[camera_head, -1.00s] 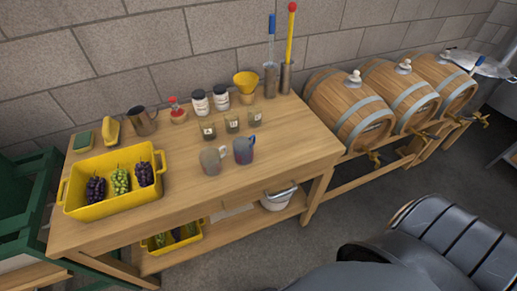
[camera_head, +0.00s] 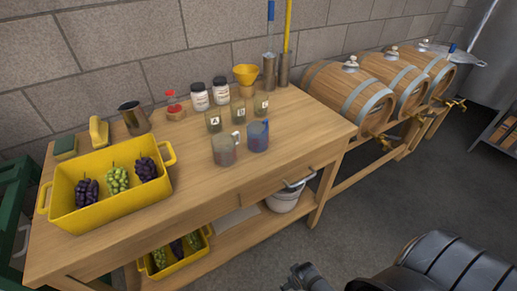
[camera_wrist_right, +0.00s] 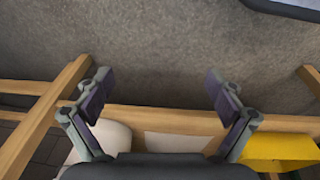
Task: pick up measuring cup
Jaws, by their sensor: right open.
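Two handled cups stand upright on the wooden table near its front edge: a greyish see-through cup (camera_head: 224,151) and, touching or close to its right, a blue-tinted cup (camera_head: 257,137). Either could be the measuring cup; I cannot tell which. A metal jug (camera_head: 134,118) stands at the back left. My right gripper (camera_wrist_right: 158,88) is open and empty in the right wrist view, above the floor and the table's lower frame. A dark part of it shows at the bottom of the head view (camera_head: 304,279), in front of the table and apart from the cups. My left gripper is out of view.
The table (camera_head: 190,180) holds a yellow crate (camera_head: 120,200) of grapes on the left. Several labelled glasses, jars, a yellow funnel (camera_head: 246,73) and metal cylinders stand behind the cups. A white bucket (camera_head: 285,202) sits below. Barrels (camera_head: 352,98) stand right. The table's front right is clear.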

